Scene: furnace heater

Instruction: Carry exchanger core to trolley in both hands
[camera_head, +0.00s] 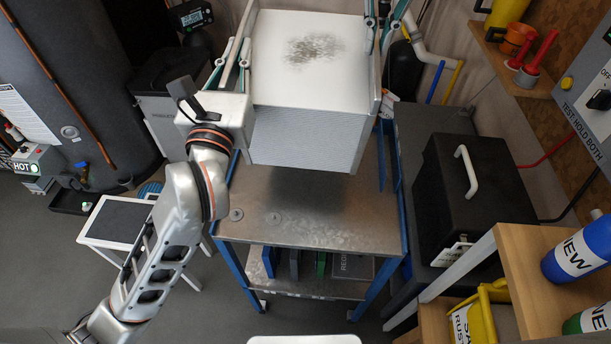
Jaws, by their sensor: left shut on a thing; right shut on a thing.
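The exchanger core (303,138) is a large pale box with a finely ribbed front and a dark sooty patch on its white top. It is at the top middle, level, over the back part of the trolley (315,222), which has a bare metal top and blue legs. A dark shadow lies under the core; I cannot tell how large the gap is. My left gripper (237,55) is shut on the core's left side. My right gripper (391,30) is shut at its right side, mostly hidden behind the core.
The trolley's lower shelf (310,286) holds several dark items. A black case (473,190) with a white handle stands right of the trolley. A wooden shelf (515,268) with blue and green bottles is at lower right. A small step (118,222) stands at left.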

